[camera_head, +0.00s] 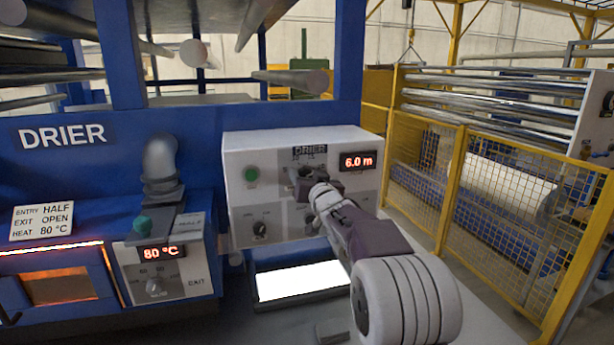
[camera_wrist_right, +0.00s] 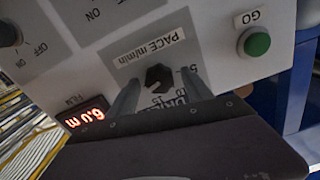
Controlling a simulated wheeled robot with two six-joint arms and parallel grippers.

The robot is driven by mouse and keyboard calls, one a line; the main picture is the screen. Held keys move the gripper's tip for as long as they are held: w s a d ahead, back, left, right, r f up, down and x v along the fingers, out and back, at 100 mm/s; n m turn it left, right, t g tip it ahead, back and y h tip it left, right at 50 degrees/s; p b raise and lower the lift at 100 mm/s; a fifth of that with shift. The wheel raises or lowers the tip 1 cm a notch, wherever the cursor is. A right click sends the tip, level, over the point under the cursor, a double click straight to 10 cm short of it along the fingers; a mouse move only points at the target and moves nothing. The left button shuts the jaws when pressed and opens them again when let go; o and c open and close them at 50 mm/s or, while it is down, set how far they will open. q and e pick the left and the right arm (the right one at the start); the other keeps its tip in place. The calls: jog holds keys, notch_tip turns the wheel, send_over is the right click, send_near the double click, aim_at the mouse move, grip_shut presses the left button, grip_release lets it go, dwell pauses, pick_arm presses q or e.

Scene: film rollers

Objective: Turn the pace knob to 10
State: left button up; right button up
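The pace knob (camera_wrist_right: 158,77) is a small black knob on the white drier control box (camera_head: 240,150), under the label "PACE m/min" in the right wrist view. Scale numbers beside it are partly covered, so I cannot read its setting from the dial. The red display (camera_head: 357,161) reads 6.0 m; it also shows in the wrist view (camera_wrist_right: 88,117). My right gripper (camera_head: 308,181) is at the box's upper middle and hides the knob in the head view. In the wrist view its two fingers (camera_wrist_right: 160,85) are apart, one on each side of the knob, with visible gaps. My left gripper is not in view.
A green GO button (camera_head: 251,174) and a lower black knob (camera_head: 260,228) are on the same box. A bright white panel (camera_head: 300,282) lies below. An 80 °C heat control (camera_head: 155,285) stands left. Yellow mesh fencing (camera_head: 480,190) is at right.

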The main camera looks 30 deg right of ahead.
grip_shut()
jog(key=n+b, duration=0.2)
jog(key=n, duration=0.1)
jog(key=shift+f+n, duration=0.15)
jog(key=shift+n, duration=0.25)
jog(key=n+b, duration=0.2)
jog(key=n, duration=0.3)
jog(key=shift+a+n, duration=0.1)
jog(key=shift+n, duration=0.2)
jog(key=n+b, duration=0.2)
jog(key=n, duration=0.8)
jog(key=shift+n+b, duration=0.3)
